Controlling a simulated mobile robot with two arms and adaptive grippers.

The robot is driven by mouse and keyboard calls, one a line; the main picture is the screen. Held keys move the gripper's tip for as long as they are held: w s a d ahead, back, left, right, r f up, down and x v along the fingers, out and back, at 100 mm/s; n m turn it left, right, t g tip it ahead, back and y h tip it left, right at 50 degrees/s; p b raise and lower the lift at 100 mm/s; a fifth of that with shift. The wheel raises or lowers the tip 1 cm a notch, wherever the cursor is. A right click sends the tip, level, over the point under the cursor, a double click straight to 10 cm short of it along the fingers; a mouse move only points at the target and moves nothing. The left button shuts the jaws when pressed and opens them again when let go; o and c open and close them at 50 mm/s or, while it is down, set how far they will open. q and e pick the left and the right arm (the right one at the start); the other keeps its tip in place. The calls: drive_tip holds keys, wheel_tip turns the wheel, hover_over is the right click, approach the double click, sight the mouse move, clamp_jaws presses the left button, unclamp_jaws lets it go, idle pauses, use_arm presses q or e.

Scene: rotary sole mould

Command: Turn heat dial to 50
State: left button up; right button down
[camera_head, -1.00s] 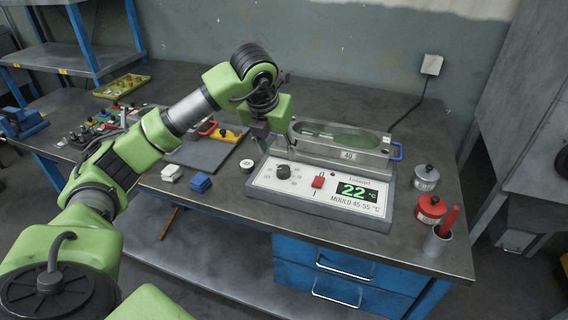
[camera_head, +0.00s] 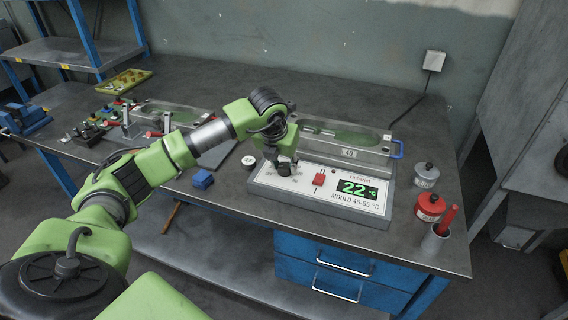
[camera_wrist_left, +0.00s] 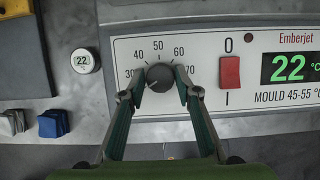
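The heat dial (camera_wrist_left: 160,78) is a dark round knob on the white panel of the heating unit, also seen in the head view (camera_head: 284,170). Numbers from 30 to 70 arc over it. Its pale mark seems to point to the lower left, short of 30. The green display (camera_wrist_left: 289,67) reads 22 °C. My left gripper (camera_wrist_left: 160,71) is over the panel, its two fingers apart with one on each side of the dial. I cannot tell whether they touch it. My right gripper is not in view.
A red switch (camera_wrist_left: 230,73) sits right of the dial. The mould (camera_head: 348,152) with a blue handle lies on the unit behind the panel. A round gauge reading 22 (camera_wrist_left: 83,61) and a blue block (camera_wrist_left: 53,123) lie to the left. Pots and a cup (camera_head: 435,241) stand at right.

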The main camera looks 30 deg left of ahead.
use_arm(q)
drive_tip(key=c, duration=0.4)
